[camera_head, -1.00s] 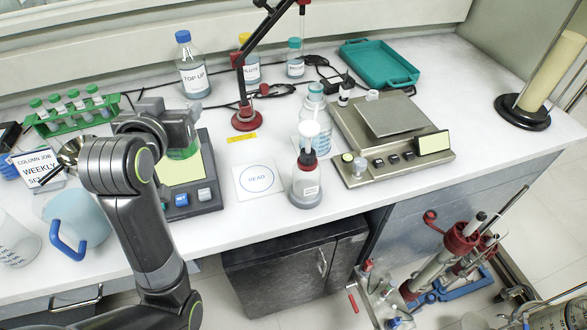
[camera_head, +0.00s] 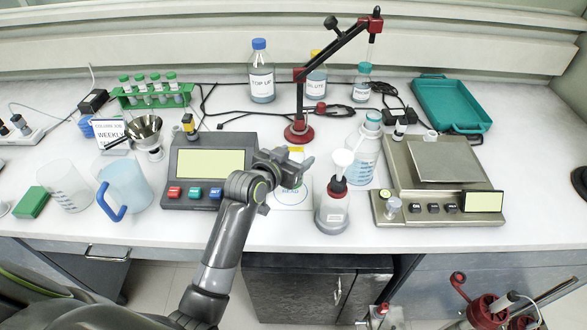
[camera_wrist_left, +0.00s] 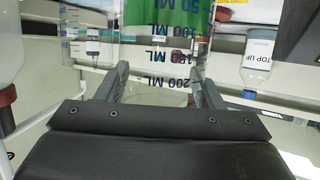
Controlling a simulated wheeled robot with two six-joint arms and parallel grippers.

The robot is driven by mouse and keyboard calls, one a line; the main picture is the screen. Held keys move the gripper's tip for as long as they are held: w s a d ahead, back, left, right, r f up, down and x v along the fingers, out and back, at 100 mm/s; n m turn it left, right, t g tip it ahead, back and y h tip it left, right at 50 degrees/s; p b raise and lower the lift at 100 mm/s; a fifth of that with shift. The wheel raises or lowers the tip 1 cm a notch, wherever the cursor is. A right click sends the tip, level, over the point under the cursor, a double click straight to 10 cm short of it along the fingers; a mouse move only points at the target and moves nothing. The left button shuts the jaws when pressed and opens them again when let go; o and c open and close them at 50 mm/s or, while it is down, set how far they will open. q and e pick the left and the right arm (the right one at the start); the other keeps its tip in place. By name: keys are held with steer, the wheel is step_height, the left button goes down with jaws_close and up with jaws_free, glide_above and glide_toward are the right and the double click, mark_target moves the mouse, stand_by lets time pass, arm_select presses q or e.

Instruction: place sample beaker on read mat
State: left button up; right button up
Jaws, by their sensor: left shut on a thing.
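The sample beaker (camera_wrist_left: 162,66) fills the middle of the left wrist view, with dark volume marks and green liquid. My left gripper (camera_wrist_left: 158,92) is shut on it, one finger at each side. In the head view my left gripper (camera_head: 299,165) is over the read mat (camera_head: 303,205), a white square with a blue ring. The gripper and wrist hide most of the beaker there; only a little green (camera_head: 307,184) shows beside the fingers. I cannot tell whether the beaker touches the mat. My right gripper is not in view.
A balance (camera_head: 400,205) lies further right.

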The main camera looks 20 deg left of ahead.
arm_select(q)
step_height(320, 180, down, 4)
steer(key=shift+r, duration=0.1)
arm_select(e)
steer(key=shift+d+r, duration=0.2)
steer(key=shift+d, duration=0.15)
arm_select(q)
steer(key=shift+f, duration=0.2)
steer(key=o, duration=1.1)
steer(key=shift+c, duration=0.2)
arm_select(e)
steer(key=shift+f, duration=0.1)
